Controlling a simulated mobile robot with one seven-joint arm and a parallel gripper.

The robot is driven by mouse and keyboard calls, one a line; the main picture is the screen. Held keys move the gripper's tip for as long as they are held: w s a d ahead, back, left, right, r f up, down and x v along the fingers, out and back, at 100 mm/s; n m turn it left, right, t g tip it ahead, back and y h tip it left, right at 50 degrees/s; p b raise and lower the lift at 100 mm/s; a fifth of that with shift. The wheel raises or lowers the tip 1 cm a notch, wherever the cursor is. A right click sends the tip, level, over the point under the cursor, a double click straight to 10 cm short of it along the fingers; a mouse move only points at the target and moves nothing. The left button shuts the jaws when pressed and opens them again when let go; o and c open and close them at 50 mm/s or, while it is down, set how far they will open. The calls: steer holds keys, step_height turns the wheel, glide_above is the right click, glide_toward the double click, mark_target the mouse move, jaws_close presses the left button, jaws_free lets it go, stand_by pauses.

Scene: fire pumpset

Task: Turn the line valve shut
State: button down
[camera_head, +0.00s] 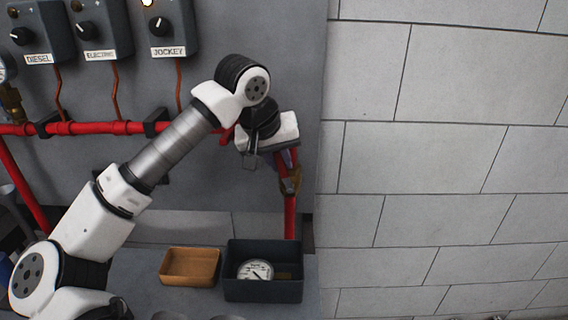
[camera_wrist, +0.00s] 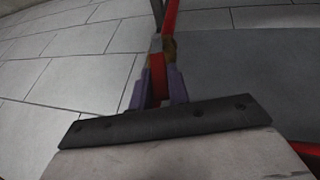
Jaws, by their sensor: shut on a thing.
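The line valve (camera_head: 291,183) has a brass-coloured body on the red vertical pipe, right of centre in the head view. Its brass part also shows in the wrist view (camera_wrist: 169,48), at the top middle. My gripper (camera_head: 286,158) is just above the valve body in the head view, partly hidden by my wrist. In the wrist view the two purple fingers of my gripper (camera_wrist: 161,80) stand on both sides of a red lever (camera_wrist: 157,66) and are shut on it. The exact angle of the lever to the pipe is hard to tell.
A red horizontal pipe (camera_head: 95,128) runs along the grey panel below the diesel, electric and jockey boxes (camera_head: 172,28). An orange tray (camera_head: 190,267) and a dark bin (camera_head: 262,291) holding a gauge (camera_head: 255,270) stand below. A block wall (camera_head: 440,150) is on the right.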

steer(key=c, duration=1.3)
jaws_free()
steer(key=shift+c, duration=0.2)
steer(key=shift+r, duration=0.1)
steer(key=b+v, duration=0.1)
steer(key=v, duration=1.2)
steer(key=shift+r, duration=0.35)
steer(key=shift+s, duration=0.1)
